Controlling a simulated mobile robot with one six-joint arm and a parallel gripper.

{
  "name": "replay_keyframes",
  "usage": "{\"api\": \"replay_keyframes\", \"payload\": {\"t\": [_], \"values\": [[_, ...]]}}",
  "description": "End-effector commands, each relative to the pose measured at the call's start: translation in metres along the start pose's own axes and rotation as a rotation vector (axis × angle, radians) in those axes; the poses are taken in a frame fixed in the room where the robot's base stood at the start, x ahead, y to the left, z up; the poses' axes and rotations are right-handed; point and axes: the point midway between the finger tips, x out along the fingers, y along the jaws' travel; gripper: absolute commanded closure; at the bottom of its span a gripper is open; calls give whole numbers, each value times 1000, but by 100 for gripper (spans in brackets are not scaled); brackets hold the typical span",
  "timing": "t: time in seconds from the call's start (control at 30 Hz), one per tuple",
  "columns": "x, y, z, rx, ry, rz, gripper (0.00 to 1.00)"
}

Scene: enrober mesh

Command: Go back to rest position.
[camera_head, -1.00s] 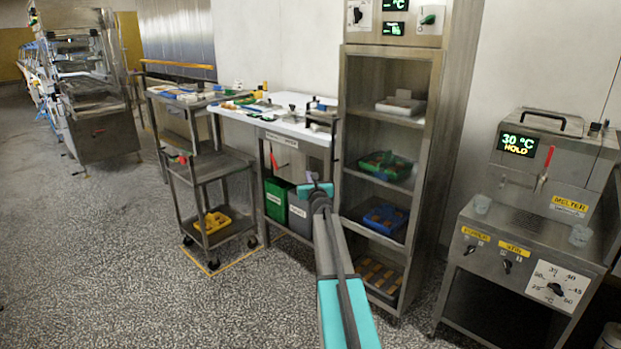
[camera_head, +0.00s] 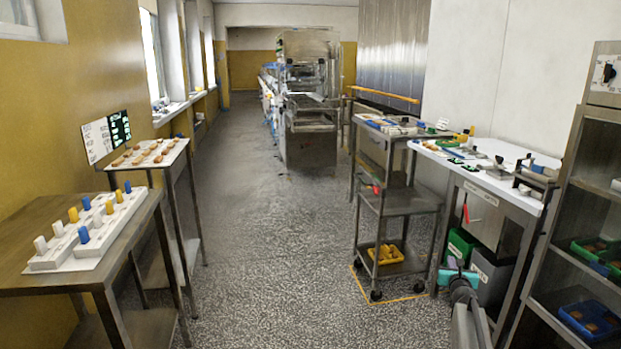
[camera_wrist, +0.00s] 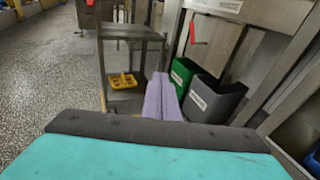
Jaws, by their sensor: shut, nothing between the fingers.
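My arm shows at the bottom right of the head view, with its teal wrist part (camera_head: 458,275) in front of the bins under the white-topped table. In the wrist view my gripper (camera_wrist: 163,80) points forward with its two pale purple fingers together and nothing between them. Beyond the fingertips are the steel cart and the bins. The fingers appear apart from both.
A steel cart (camera_head: 411,202) with a yellow tray (camera_head: 386,254) stands right of the aisle. A green bin (camera_wrist: 182,72) and grey bin (camera_wrist: 213,98) sit under the worktable (camera_head: 490,180). A shelf rack (camera_head: 560,215) is at right, a peg table (camera_head: 35,213) at left. The aisle floor (camera_head: 275,250) is clear.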

Motion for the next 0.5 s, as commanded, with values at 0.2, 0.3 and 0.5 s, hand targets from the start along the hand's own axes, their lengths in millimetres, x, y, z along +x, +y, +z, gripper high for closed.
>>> {"api": "replay_keyframes", "payload": {"t": [0.2, 0.3, 0.5], "values": [[-33, 88, -61, -127, 86, 124, 100], [-52, 125, -88, -208, 119, 192, 100], [-101, 194, -143, -401, 172, 352, 100]]}}
